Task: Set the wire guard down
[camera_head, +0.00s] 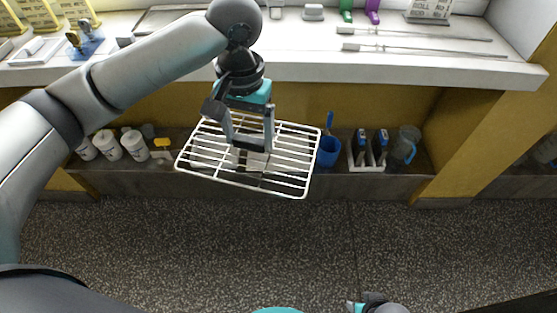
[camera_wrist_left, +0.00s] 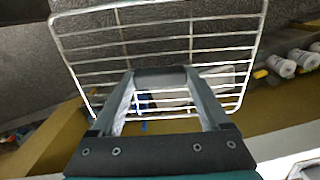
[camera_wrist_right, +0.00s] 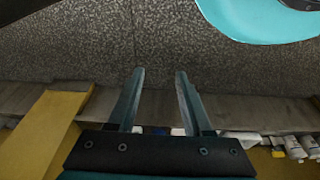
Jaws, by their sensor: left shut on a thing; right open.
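The wire guard (camera_head: 290,160) is a white wire rack, held in the air in front of the counter and above the low shelf and floor. My left gripper (camera_head: 253,147) is shut on its wires from above, near the middle of the side by the counter. The guard also shows in the left wrist view (camera_wrist_left: 190,45), spreading out beyond the fingers. My right gripper (camera_wrist_right: 160,75) is open and empty in its wrist view, over the speckled floor; only a bit of the right arm shows at the bottom of the head view.
The white counter (camera_head: 300,62) holds long rods, a sign and small tools at its back; its front middle is bare. The low shelf (camera_head: 300,178) below holds white tubs (camera_head: 134,145), a blue cup (camera_head: 328,151), a white caddy (camera_head: 367,166) and a clear jug (camera_head: 403,145). The floor is clear.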

